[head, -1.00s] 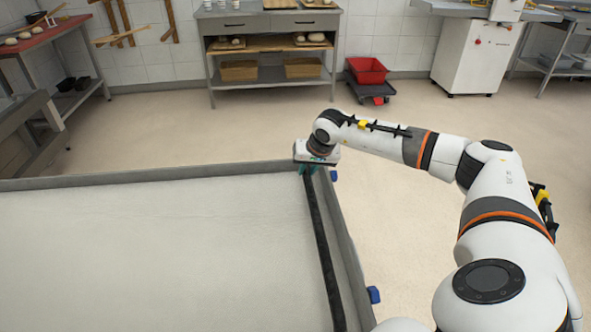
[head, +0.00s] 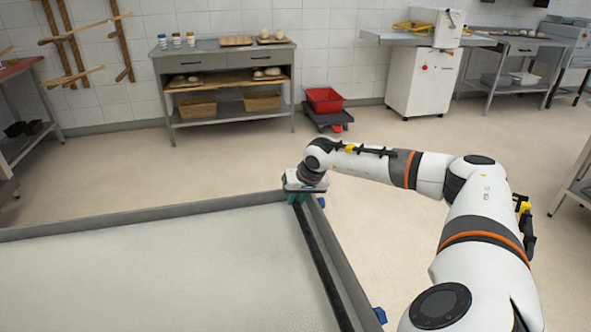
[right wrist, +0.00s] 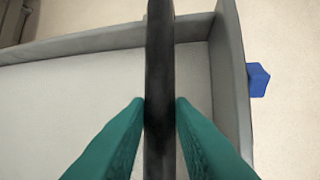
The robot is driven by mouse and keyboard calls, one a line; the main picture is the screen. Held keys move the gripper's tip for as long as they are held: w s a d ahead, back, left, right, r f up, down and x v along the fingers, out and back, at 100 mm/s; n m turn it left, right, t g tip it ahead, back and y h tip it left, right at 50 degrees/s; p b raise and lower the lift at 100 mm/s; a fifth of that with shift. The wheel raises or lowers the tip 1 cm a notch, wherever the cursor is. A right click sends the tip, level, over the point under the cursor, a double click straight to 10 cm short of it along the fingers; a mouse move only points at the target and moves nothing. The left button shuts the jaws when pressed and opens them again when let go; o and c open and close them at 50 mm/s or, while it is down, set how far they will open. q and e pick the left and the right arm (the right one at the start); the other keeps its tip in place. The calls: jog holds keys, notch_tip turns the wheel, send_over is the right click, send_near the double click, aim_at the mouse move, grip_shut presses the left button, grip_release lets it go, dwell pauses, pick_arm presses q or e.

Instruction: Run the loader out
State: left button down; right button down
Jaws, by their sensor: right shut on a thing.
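The loader (head: 150,268) is a wide pale cloth bed with a grey raised rim, filling the lower left of the head view. A dark bar (head: 322,268) runs along its right side, just inside the rim. My right gripper (head: 297,197) is at the bar's far end, by the loader's far right corner. In the right wrist view its teal fingers (right wrist: 160,105) are shut on the dark bar (right wrist: 160,60), one on each side. Blue blocks (right wrist: 257,80) sit on the outside of the right rim. My left gripper is not in view.
A steel table (head: 225,60) with trays and baskets stands at the back wall. A red bin (head: 325,99) on a dark dolly is beside it. A white machine (head: 422,80) stands at the back right. The floor (head: 420,150) between is clear.

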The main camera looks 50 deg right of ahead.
jog(key=c, duration=1.4)
grip_release()
jog(key=shift+s+d, duration=0.2)
jog(key=shift+d, duration=0.2)
jog(key=shift+c, duration=0.2)
jog(key=shift+o, duration=0.9)
jog(key=shift+s, duration=0.1)
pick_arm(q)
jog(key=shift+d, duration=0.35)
pick_arm(e)
jog(key=shift+a, duration=0.15)
jog(key=shift+r, duration=0.25)
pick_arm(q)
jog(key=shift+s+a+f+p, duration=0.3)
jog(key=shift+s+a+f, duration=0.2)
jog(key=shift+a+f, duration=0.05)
pick_arm(e)
jog(key=v, duration=1.1)
jog(key=shift+r, duration=0.15)
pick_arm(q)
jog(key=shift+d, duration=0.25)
pick_arm(e)
jog(key=shift+s, duration=0.1)
